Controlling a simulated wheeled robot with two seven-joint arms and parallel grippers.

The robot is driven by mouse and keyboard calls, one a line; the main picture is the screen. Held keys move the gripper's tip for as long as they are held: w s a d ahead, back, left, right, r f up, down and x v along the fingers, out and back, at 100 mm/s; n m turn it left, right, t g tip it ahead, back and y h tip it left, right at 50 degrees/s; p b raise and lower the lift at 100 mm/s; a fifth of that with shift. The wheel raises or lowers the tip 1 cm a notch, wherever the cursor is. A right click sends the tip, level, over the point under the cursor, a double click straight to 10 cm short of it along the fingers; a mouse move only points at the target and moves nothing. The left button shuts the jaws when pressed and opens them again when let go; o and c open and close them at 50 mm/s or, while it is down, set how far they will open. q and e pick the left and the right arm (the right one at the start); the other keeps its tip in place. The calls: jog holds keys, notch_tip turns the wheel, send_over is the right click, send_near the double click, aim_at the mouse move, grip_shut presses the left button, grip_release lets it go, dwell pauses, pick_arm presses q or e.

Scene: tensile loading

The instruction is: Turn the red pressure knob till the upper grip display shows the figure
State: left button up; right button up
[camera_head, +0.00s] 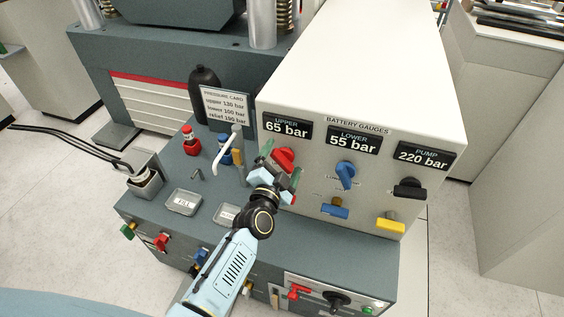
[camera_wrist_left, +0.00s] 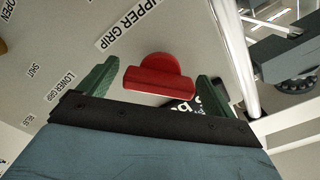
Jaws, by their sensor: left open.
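The red pressure knob (camera_head: 284,158) sits on the white panel below the upper display (camera_head: 287,125), which reads 65 bar. The pressure card (camera_head: 226,105) gives upper 120 bar, lower 100 bar and relief 190 bar. My left gripper (camera_head: 279,168) is open at the red knob. In the left wrist view the knob (camera_wrist_left: 158,78) lies ahead, between the two green fingers (camera_wrist_left: 156,82), with space on both sides; I cannot tell whether the fingers reach around it. The label UPPER GRIP shows beside it. My right gripper is not in view.
A blue knob (camera_head: 346,173) is right of the red one, under the lower display (camera_head: 354,140) reading 55 bar. The pump display (camera_head: 424,155) reads 220 bar above a black knob (camera_head: 409,188).

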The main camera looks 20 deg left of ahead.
pick_arm(q)
jog(key=c, duration=1)
jog(key=shift+n, duration=0.3)
